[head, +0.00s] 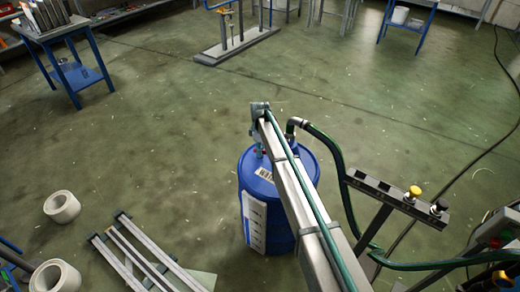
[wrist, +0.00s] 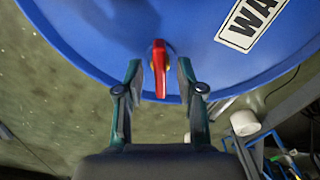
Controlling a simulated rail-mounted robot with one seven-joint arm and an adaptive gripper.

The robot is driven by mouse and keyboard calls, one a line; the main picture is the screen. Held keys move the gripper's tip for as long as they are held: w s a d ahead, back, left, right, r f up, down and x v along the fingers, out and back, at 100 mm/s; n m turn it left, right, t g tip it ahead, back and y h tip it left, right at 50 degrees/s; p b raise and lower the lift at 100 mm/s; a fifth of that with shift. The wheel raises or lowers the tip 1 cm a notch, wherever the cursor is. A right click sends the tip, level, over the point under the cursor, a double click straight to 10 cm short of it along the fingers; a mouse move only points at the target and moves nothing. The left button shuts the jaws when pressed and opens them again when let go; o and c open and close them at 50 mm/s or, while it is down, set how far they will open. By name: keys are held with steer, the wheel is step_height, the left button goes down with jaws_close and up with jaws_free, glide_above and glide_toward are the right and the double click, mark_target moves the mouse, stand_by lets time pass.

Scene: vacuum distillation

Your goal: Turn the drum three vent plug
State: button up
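The blue drum (head: 277,222) stands upright on the floor in the head view, partly hidden behind a long metal beam. Its blue lid (wrist: 100,35) fills the top of the wrist view. My gripper (wrist: 159,64) is open, with one finger on each side of the red handle and a visible gap on both sides. I cannot tell how deep the fingertips are relative to the handle.
A rack with a yellow knob (head: 414,191) stands to the right. Metal rails (head: 145,255) and white rolls (head: 62,207) lie at lower left. A blue table (head: 72,75) stands at upper left. Middle floor is clear.

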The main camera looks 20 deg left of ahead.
steer(key=shift+r, duration=0.1)
step_height(320, 180, up, 12)
stand_by(0.5)
stand_by(0.4)
